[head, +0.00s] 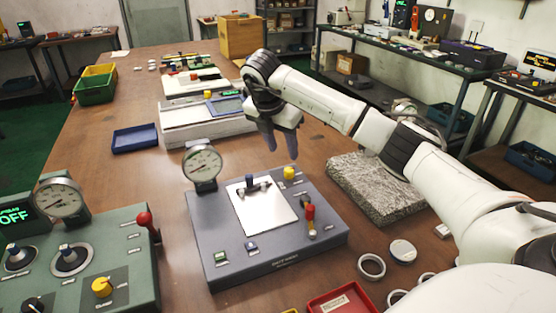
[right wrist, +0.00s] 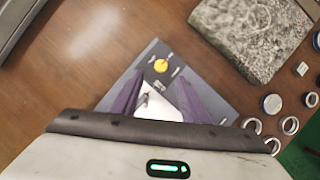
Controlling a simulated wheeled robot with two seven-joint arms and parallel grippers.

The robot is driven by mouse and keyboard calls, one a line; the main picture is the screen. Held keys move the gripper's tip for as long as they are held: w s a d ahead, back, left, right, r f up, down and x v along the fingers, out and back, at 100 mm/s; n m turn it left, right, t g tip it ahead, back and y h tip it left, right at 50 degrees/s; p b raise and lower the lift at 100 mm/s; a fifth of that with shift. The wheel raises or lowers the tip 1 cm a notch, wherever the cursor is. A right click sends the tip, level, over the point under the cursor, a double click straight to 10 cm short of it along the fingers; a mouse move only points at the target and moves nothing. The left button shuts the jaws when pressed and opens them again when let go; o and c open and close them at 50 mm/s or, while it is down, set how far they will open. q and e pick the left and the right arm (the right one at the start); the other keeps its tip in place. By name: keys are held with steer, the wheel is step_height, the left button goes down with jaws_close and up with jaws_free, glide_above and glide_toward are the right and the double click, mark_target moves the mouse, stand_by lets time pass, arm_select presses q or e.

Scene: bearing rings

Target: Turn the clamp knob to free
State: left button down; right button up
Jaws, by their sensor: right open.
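A grey fixture panel (head: 205,235) stands on the wooden table with a yellow knob (head: 289,173) at its back right corner. The knob also shows in the right wrist view (right wrist: 161,66). My right gripper (head: 282,153) is open and empty above the back of this panel, its purple fingers pointing down and apart from the knob. In the right wrist view the fingers (right wrist: 160,80) frame part of the panel. A second yellow knob (head: 102,287) sits on the green panel at the left; a label beside it seems to read clamp. My left gripper is out of view.
A dial gauge (head: 202,165) rises at the grey panel's left, and a red-topped lever (head: 310,215) stands on its right. A granite block (head: 375,188) and metal rings (head: 371,267) lie to the right. A blue tray (head: 135,138) is behind left.

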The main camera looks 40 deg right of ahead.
mark_target(289, 169)
steer(key=x, duration=0.9)
steer(key=shift+s+d+f+p, duration=0.1)
steer(key=shift+s+f+p, duration=0.1)
steer(key=shift+p, duration=0.2)
jaws_close()
